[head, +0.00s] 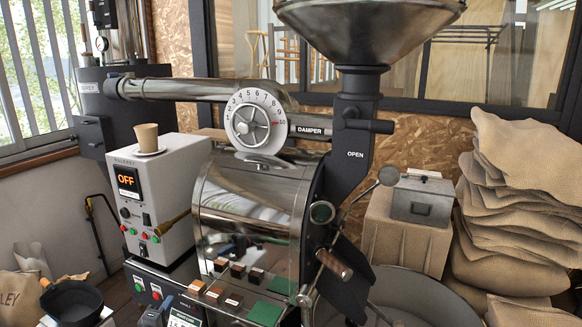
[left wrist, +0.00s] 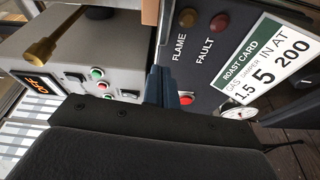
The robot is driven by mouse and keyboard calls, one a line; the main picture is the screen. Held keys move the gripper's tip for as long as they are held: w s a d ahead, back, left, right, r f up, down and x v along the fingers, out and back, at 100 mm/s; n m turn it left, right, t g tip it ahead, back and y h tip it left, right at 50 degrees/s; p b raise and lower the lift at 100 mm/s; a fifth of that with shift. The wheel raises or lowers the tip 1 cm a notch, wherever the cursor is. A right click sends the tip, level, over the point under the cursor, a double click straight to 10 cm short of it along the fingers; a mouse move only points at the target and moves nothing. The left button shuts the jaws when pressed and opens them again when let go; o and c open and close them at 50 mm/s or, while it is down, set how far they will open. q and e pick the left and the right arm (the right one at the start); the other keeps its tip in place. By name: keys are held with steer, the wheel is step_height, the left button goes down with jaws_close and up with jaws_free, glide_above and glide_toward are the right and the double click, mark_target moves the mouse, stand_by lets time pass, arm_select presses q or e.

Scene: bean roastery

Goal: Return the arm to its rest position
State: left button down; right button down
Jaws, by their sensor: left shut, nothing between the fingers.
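My left gripper (head: 156,314) shows at the bottom edge of the head view, in front of the lower front of the roaster (head: 250,200). In the left wrist view its blue-grey fingers (left wrist: 163,86) are together with nothing between them. Behind them are the white control box (left wrist: 60,50) and a dark panel (left wrist: 185,60) with lamps marked FLAME and FAULT. A roast card (left wrist: 262,62) with a green band is right of the fingers. Whether the fingers touch the panel I cannot tell. My right gripper is not in view.
The control box (head: 165,195) reads OFF and carries a cup (head: 147,137) on a saucer. Small sample blocks (head: 215,293) sit on the roaster's front ledge. A black pan (head: 75,300) stands at lower left. Sacks (head: 520,200) and a grey metal box (head: 422,200) are at right.

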arm_select(q)
steer(key=s+d+f+m+g+h, duration=0.2)
steer(key=s+d+f+m+g, duration=0.4)
steer(key=s+d, duration=0.45)
steer(key=s+d+f+m+g+y, duration=0.1)
steer(key=s+d+m+g, duration=0.2)
steer(key=s, duration=0.8)
steer(key=s+d+f+m+g+y, duration=0.1)
steer(key=s+m+g, duration=0.3)
steer(key=s, duration=0.6)
steer(key=s+d+f+m+g+y, duration=0.15)
steer(key=s+m, duration=0.35)
steer(key=s, duration=0.6)
steer(key=s+d+f, duration=0.1)
steer(key=f, duration=1)
steer(key=s+d+f+g, duration=0.1)
steer(key=s+d+f, duration=0.1)
steer(key=f, duration=1)
steer(key=s+d+f+g, duration=0.1)
steer(key=f, duration=1)
steer(key=shift+s+d+f, duration=0.25)
steer(key=shift+d+f, duration=0.05)
steer(key=shift+f, duration=0.05)
steer(key=shift+h, duration=0.25)
